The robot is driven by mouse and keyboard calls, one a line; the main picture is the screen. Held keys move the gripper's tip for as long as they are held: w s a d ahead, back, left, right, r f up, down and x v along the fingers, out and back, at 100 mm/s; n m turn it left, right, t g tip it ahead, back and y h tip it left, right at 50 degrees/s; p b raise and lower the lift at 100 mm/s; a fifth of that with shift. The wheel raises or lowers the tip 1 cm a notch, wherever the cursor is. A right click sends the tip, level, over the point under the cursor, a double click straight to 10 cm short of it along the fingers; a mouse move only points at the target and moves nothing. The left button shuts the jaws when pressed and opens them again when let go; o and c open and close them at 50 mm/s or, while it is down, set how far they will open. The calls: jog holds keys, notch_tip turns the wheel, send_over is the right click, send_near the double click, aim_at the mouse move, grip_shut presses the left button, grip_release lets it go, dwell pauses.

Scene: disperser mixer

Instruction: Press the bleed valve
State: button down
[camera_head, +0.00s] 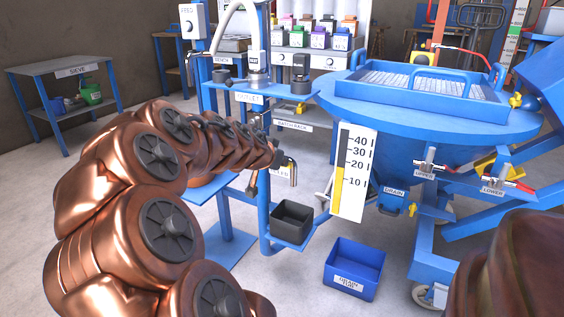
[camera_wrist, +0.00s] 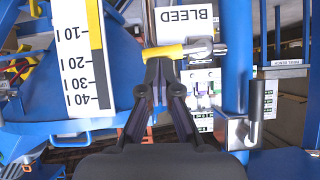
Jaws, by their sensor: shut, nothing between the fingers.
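The bleed valve shows in the wrist view as a metal body (camera_wrist: 207,47) with a yellow handle (camera_wrist: 164,53), beside a white sign reading BLEED (camera_wrist: 201,18). My gripper (camera_wrist: 160,66) is shut and empty. Its black fingertips meet right at the edge of the yellow handle; I cannot tell whether they touch it. In the head view my copper arm reaches across to the blue stand, and my gripper (camera_head: 281,156) is small there. It partly covers the BLEED sign (camera_head: 281,172), next to a bent metal pipe (camera_head: 292,172). The yellow handle is not clear in that view.
A white level scale (camera_head: 351,172) with a yellow column stands right of the valve. A black bin (camera_head: 291,222) sits on a low blue shelf below, and a blue bin (camera_head: 353,268) on the floor. The large blue vessel (camera_head: 420,105) fills the right side. Open floor lies at left.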

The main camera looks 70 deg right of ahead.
jog(key=v, duration=0.9)
jog(key=shift+w, duration=0.3)
jog(key=shift+r, duration=0.1)
jog(key=w+a+r+n+t+y+p, duration=0.1)
jog(key=w+a+r+n+y+p, duration=0.15)
jog(key=a+r+p, duration=0.45)
jog(key=w+a+r+n+y+p, duration=0.1)
jog(key=a+r+n+y+p, duration=0.2)
jog(key=a+p, duration=0.7)
jog(key=w+a+r+n+t+y+p, duration=0.15)
jog(key=a+r+n+p, duration=0.25)
jog(key=a+p, duration=0.45)
jog(key=s+a+r+n+g+y+p, duration=0.1)
jog(key=s+a+r+n+y+p, duration=0.1)
jog(key=s+a+r+n+p, duration=0.3)
jog(key=s+a+r+n+g+y+p, duration=0.2)
jog(key=s+a+r+n+p, duration=0.2)
jog(key=a+r+p, duration=0.5)
jog(key=a+n+p, duration=0.1)
jog(key=a+p, duration=0.3)
jog(key=shift+s+a, duration=0.4)
jog(key=shift+d, duration=0.1)
